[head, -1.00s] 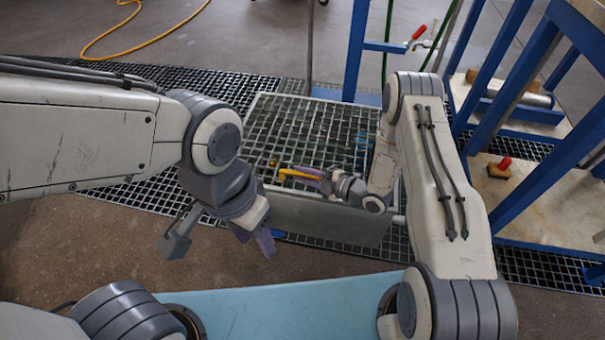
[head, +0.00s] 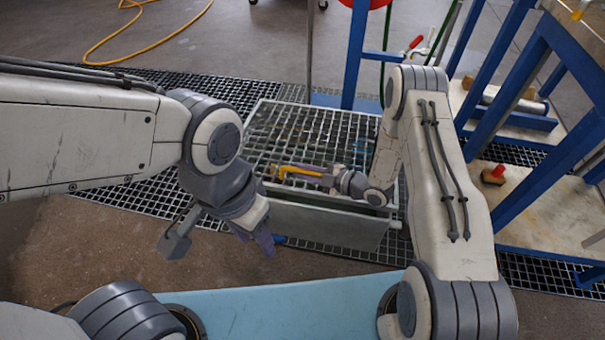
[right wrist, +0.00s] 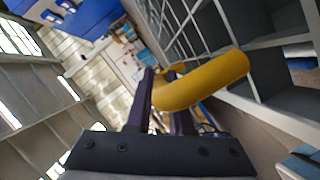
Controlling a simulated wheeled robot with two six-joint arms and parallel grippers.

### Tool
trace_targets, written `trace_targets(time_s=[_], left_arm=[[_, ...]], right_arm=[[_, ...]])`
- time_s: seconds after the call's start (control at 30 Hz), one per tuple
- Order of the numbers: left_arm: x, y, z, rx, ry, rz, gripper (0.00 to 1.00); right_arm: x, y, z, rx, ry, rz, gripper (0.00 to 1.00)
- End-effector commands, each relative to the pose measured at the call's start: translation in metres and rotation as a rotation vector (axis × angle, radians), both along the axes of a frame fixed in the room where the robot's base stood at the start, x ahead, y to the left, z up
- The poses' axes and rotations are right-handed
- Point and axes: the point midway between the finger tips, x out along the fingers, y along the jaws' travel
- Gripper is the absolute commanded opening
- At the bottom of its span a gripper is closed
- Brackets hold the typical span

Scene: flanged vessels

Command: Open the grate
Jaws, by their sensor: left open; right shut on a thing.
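The grate (head: 300,128) is a light metal grid in a pale frame, at the centre of the head view. Its bars also show in the right wrist view (right wrist: 262,44). A yellow handle (head: 285,171) is at its near left part; its curved bar fills the middle of the right wrist view (right wrist: 215,80). My right gripper (head: 318,176) is shut on this handle, with the bar between its fingers (right wrist: 165,90). My left gripper (head: 262,240) is open and empty, in front of the grate's near left corner. I cannot tell whether the grate is lifted.
A grey panel (head: 330,226) stands below the grate's near edge. Dark floor grating (head: 120,195) runs around it. A blue post (head: 355,55) rises behind it, and blue frames (head: 545,185) with a red-topped item (head: 494,174) stand at right. A yellow hose (head: 95,45) lies far left.

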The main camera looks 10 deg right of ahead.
Motion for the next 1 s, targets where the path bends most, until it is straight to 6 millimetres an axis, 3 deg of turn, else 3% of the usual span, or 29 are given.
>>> trace_targets(time_s=[0.03,0.2,0.6,0.8,1.0], left_arm=[[0.0,0.0,0.023,0.0,0.0,0.0,0.5],[0.0,0.0,0.056,-0.001,-0.001,0.0,0.5],[0.0,0.0,0.107,0.0,0.0,0.0,0.5],[0.0,0.0,0.118,0.0,0.0,0.0,0.5],[0.0,0.0,0.121,0.0,0.0,0.0,0.5]], right_arm=[[0.005,-0.003,0.028,0.01,0.014,-0.002,0.0],[0.02,-0.007,0.071,0.042,0.11,-0.003,0.0],[0.069,-0.023,0.159,0.044,0.111,-0.003,0.0],[0.091,-0.029,0.184,0.043,0.111,-0.005,0.0],[0.101,-0.032,0.192,0.043,0.115,-0.005,0.0]])
